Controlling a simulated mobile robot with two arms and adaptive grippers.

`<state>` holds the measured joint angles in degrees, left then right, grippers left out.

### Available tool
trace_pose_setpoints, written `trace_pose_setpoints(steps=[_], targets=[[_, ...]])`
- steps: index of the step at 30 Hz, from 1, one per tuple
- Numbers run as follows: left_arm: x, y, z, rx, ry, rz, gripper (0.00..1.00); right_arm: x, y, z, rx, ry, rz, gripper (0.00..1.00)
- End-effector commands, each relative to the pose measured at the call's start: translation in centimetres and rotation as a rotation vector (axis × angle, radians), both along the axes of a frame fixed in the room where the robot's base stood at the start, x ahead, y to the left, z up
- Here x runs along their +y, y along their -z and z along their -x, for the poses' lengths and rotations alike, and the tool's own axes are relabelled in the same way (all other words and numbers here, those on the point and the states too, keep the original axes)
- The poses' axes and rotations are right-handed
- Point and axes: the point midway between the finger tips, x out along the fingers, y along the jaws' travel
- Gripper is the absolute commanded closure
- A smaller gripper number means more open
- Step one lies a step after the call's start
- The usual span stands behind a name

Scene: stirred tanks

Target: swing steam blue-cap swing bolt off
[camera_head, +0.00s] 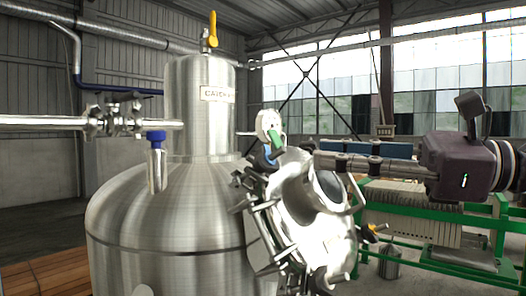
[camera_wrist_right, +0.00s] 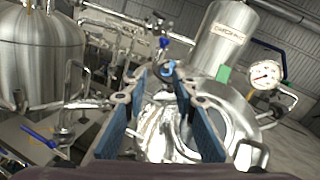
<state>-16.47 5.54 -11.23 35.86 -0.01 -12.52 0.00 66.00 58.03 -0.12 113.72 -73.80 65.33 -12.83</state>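The steel tank (camera_head: 165,225) fills the left middle of the head view. A round manway (camera_head: 300,205) ringed by several swing bolts sits on its right side. A bolt with a blue cap (camera_head: 264,157) stands at the manway's upper left, beside the gauge. In the right wrist view a blue ring-like cap (camera_wrist_right: 167,68) shows just beyond and between my fingertips. My right gripper (camera_head: 318,161) reaches in from the right over the manway. Its blue-padded fingers are spread with nothing between them in the wrist view (camera_wrist_right: 160,80). Contact with the cap cannot be told. My left gripper is not in view.
A pressure gauge (camera_wrist_right: 265,75) with a green tag (camera_wrist_right: 224,74) stands close to the blue cap. A pipe (camera_head: 45,122) and a blue-topped fitting (camera_head: 156,140) are at the left. A yellow lever (camera_head: 212,38) tops the column. A green frame (camera_head: 430,255) stands behind at right.

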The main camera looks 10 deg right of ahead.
Motion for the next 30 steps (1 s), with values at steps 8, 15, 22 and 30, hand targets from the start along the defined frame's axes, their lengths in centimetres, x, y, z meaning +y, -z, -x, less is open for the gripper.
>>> trace_pose_setpoints(steps=[8,15,22,30], targets=[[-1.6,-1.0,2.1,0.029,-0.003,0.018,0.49,0.0,-0.4,-1.2,-0.006,0.054,0.059,0.75],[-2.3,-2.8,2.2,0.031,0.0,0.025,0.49,3.1,-0.4,-3.6,-0.007,0.051,0.057,0.75],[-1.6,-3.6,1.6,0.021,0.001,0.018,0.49,4.6,-0.2,-4.9,-0.008,0.053,0.057,0.75],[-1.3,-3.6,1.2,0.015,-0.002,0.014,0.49,4.7,0.0,-5.0,-0.007,0.053,0.056,0.75]])
